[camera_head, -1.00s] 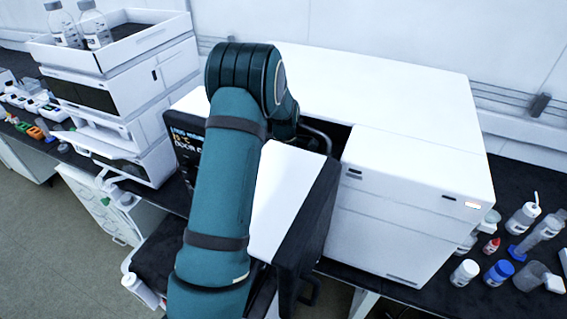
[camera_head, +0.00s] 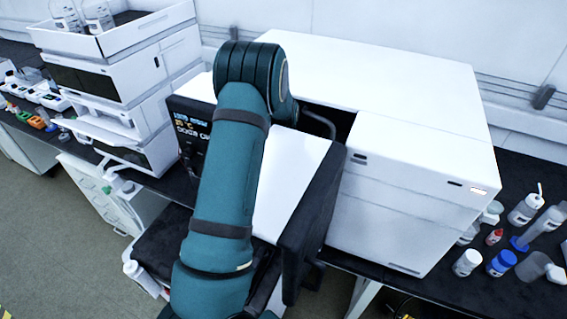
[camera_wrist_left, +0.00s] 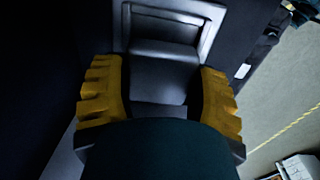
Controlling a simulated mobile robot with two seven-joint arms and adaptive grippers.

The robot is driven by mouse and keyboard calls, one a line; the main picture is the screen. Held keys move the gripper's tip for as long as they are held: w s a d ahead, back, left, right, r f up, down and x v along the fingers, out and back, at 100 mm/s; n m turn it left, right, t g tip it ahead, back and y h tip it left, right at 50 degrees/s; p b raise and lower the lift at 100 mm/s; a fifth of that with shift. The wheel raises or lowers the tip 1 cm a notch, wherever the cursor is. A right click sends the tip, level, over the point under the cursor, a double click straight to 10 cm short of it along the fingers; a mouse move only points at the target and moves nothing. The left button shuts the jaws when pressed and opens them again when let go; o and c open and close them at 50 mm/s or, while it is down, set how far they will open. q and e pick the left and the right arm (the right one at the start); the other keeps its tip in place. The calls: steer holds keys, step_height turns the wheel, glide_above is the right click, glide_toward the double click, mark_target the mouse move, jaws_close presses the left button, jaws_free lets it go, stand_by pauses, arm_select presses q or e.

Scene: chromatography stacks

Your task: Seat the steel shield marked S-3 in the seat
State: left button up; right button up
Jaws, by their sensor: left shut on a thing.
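In the left wrist view, my left gripper (camera_wrist_left: 159,68) has its two yellow fingers on either side of a grey metal block (camera_wrist_left: 160,88), shut on it. I take this block to be the steel shield; no S-3 mark is legible. Just beyond it is a pale grey rectangular frame (camera_wrist_left: 205,24); I cannot tell whether it is the seat or part of the held piece. In the head view my teal left arm reaches over the open white instrument (camera_head: 400,80), and its gripper is hidden behind the arm. My right gripper is not in view.
A black-edged open door (camera_head: 312,215) stands close to the right of my arm. A dark display panel (camera_head: 190,125) is to its left. An instrument stack (camera_head: 110,75) stands at the left. Several bottles, including a blue-capped one (camera_head: 502,263), crowd the bench at right.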

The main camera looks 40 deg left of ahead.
arm_select(q)
steer(key=shift+s+d+f, duration=0.15)
steer(key=shift+d+f, duration=0.1)
steer(key=shift+f, duration=0.2)
steer(key=shift+s+d+f, duration=0.15)
steer(key=shift+d+f, duration=0.05)
steer(key=shift+f, duration=0.2)
steer(key=o, duration=1.3)
steer(key=shift+o, duration=0.2)
steer(key=shift+w+r, duration=0.15)
steer(key=shift+r, duration=0.25)
steer(key=r, duration=0.2)
steer(key=w+r, duration=0.1)
steer(key=r, duration=0.1)
steer(key=shift+r, duration=0.25)
step_height(320, 180, up, 8)
steer(key=s, duration=0.1)
steer(key=shift+a+r, duration=0.2)
steer(key=shift+a, duration=0.25)
